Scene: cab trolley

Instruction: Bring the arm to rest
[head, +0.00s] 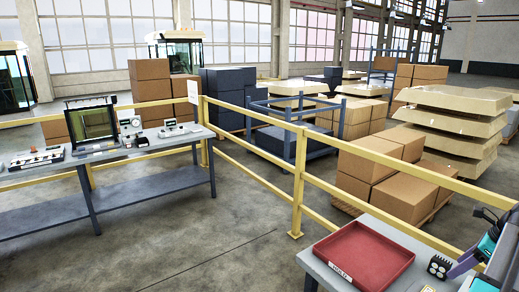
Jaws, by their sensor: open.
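At the lower right edge is a teal, purple and dark device (494,246) on or over the near table, cut off by the frame.
Yellow railings (299,180) run behind. A workbench (140,182) with devices stands left. Boxes and pallets fill the back. The floor between the tables is clear.

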